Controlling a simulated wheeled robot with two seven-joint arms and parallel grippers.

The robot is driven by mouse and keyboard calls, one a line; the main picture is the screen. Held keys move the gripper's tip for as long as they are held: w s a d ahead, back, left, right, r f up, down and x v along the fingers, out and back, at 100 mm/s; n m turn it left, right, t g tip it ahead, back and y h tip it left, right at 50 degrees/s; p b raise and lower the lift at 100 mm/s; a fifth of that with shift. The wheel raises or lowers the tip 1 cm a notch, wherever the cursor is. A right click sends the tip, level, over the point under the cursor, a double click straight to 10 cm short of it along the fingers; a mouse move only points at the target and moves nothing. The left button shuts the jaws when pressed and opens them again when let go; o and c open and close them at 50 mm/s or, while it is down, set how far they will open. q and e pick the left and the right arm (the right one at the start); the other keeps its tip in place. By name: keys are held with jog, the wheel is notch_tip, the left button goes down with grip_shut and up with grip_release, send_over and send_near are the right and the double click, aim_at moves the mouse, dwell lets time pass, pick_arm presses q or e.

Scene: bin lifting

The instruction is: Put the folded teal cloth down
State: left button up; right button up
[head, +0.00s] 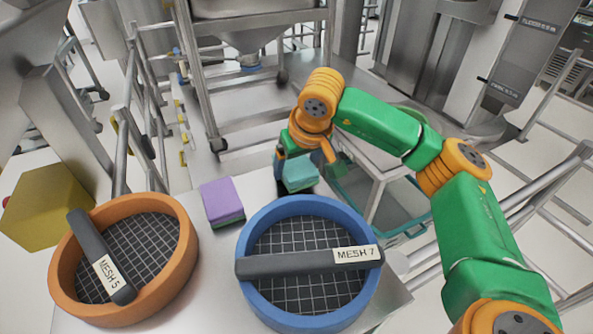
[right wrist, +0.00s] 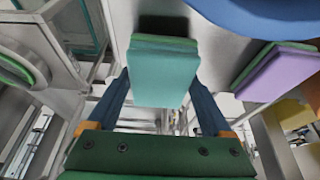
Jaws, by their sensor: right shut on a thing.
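The folded teal cloth (head: 299,176) is at the back of the steel table, just behind the blue sieve. My right gripper (head: 294,168) is shut on it. In the right wrist view the cloth (right wrist: 165,75) sits between the two dark blue fingers, with a darker green face at its far end. I cannot tell whether its underside touches the table. My left gripper is in neither view.
A blue sieve marked MESH 7 (head: 259,224) and an orange sieve marked MESH 5 (head: 184,231) stand in front. A folded purple and green cloth (head: 221,199) lies left of the teal one. A yellow block (head: 48,207) is far left. A clear bin (head: 405,234) stands beyond the right edge.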

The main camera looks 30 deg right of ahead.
notch_tip(320, 180, down, 2)
jog(key=shift+r, duration=0.1)
jog(key=shift+s+f+b, duration=0.25)
jog(key=shift+f+b, duration=0.15)
jog(key=shift+f, duration=0.1)
jog(key=o, duration=0.9)
jog(key=shift+o, duration=0.3)
jog(key=shift+s+f, duration=0.1)
jog(key=shift+r+p, duration=0.75)
jog(key=shift+r, duration=0.05)
jog(key=v, duration=1.1)
jog(key=shift+r, duration=0.3)
jog(key=shift+d, duration=0.1)
